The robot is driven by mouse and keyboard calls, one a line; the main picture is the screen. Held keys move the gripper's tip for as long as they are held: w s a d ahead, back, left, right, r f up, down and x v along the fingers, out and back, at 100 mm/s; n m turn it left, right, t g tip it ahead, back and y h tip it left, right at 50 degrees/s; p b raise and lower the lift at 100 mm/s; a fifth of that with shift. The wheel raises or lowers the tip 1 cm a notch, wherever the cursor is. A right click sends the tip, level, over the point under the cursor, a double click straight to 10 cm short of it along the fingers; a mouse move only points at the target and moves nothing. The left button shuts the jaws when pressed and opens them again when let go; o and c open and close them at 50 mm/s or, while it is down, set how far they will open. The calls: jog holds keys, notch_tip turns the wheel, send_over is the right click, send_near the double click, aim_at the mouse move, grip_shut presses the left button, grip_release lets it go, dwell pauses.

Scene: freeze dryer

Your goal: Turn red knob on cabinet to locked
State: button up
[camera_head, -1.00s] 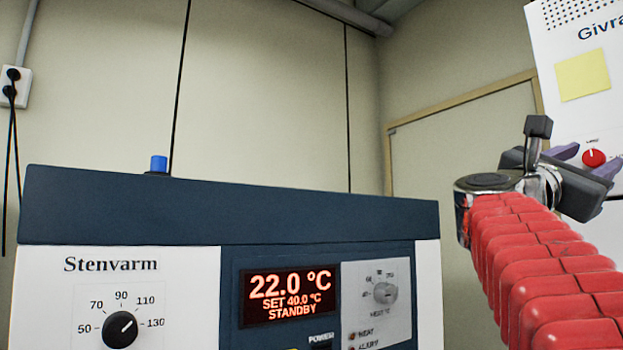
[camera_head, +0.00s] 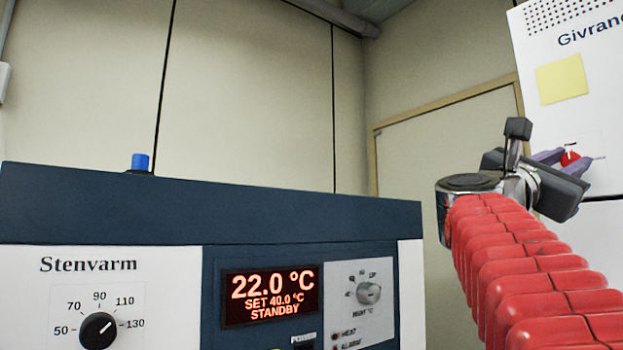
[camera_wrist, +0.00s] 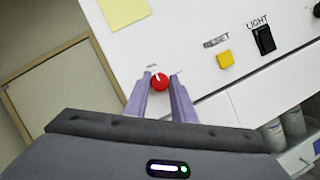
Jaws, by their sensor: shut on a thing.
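The red knob (camera_wrist: 159,82) sits on the white front of the cabinet (camera_wrist: 205,50), under a small label too small to read. Its white mark points roughly toward that label. The knob (camera_head: 571,158) also shows in the head view, partly covered by a finger. My gripper (camera_wrist: 161,77) has its two purple fingers on either side of the knob and is shut on it. My gripper (camera_head: 569,156) reaches the cabinet from the left in the head view.
A yellow RESET button (camera_wrist: 225,58) and a black LIGHT switch (camera_wrist: 263,40) are right of the knob in the wrist view. A yellow note (camera_head: 561,78) is above it. The Stenvarm unit (camera_head: 180,215) with black dial (camera_head: 97,330) stands at left.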

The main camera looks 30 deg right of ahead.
jog(key=shift+m, duration=0.5)
jog(key=m+g, duration=0.1)
jog(key=m, duration=0.1)
jog(key=m+g+y, duration=0.1)
jog(key=m, duration=0.1)
jog(key=shift+w+y, duration=0.1)
jog(key=shift+y, duration=0.2)
jog(key=m, duration=0.2)
jog(key=m+y, duration=0.1)
jog(key=m, duration=0.2)
jog(key=shift+g+y, duration=0.3)
jog(key=m+y, duration=0.1)
jog(key=m, duration=0.3)
jog(key=shift+w+r+y, duration=0.1)
jog(key=shift+r+y, duration=0.05)
jog(key=shift+y, duration=0.25)
jog(key=shift+m+t+y, duration=0.6)
jog(key=shift+m+y, duration=0.1)
jog(key=shift+m, duration=1.3)
jog(key=o, duration=1.1)
jog(key=shift+r, duration=0.1)
jog(key=shift+c, duration=0.2)
jog(key=shift+a+r, duration=0.1)
jog(key=shift+a, duration=0.05)
